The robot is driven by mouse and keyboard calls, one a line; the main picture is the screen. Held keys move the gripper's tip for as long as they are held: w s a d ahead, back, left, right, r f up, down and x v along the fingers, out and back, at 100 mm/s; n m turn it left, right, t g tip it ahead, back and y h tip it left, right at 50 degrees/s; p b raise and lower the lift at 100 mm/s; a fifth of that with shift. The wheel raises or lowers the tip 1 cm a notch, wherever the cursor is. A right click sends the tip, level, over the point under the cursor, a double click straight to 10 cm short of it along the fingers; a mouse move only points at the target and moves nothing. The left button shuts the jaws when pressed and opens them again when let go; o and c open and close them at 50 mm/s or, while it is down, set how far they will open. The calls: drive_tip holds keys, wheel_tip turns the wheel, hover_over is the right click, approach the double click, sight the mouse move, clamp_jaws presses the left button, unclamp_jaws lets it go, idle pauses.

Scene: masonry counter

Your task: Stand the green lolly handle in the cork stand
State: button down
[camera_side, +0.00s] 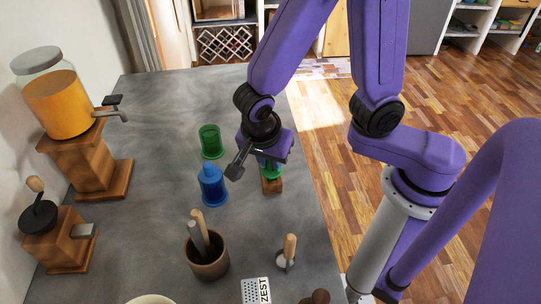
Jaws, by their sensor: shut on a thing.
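My gripper (262,157) points down over the counter and is shut on the green lolly handle (271,173), mostly hidden behind the fingers. A brown block, seemingly the cork stand (272,186), sits directly below the green handle. The handle overlaps the top of the block in this view; I cannot tell whether it is in the block or just above it. Left of the gripper stand a green translucent cup-like mould (210,141) and a blue mould with its handle (212,186).
A brown pot (207,259) with upright tools stands in front, with a wooden-handled tool (288,252) to its right. A white ZEST grater (256,291) lies at the front edge. A juice dispenser (62,108) and a grinder (62,240) line the left. The back counter is clear.

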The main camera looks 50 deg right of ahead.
drive_tip(key=shift+f, duration=0.45)
drive_tip(key=c, duration=1)
unclamp_jaws()
drive_tip(key=shift+a+r, duration=0.1)
drive_tip(key=v, duration=1.7)
drive_tip(key=shift+a, duration=0.1)
drive_tip(key=s+d+f+n+y, duration=0.1)
drive_tip(key=s+d+f+n, duration=0.1)
drive_tip(key=d+n, duration=0.3)
drive_tip(key=s+d+f+n+y, duration=0.1)
drive_tip(key=s+d+f+n, duration=0.2)
drive_tip(key=n, duration=1)
drive_tip(key=s+d+f+n+y, duration=0.2)
drive_tip(key=s+d+f+n, duration=0.1)
drive_tip(key=s+d+n, duration=0.2)
drive_tip(key=shift+s+d+n+g, duration=0.15)
drive_tip(key=shift+d+n, duration=0.2)
drive_tip(key=shift+n, duration=0.4)
drive_tip(key=shift+w+d+n+g, duration=0.1)
drive_tip(key=shift+d+n, duration=0.25)
drive_tip(key=shift+n, duration=0.45)
drive_tip(key=shift+s+d+n+g, duration=0.15)
drive_tip(key=shift+d+n, duration=0.2)
drive_tip(key=shift+n, duration=0.4)
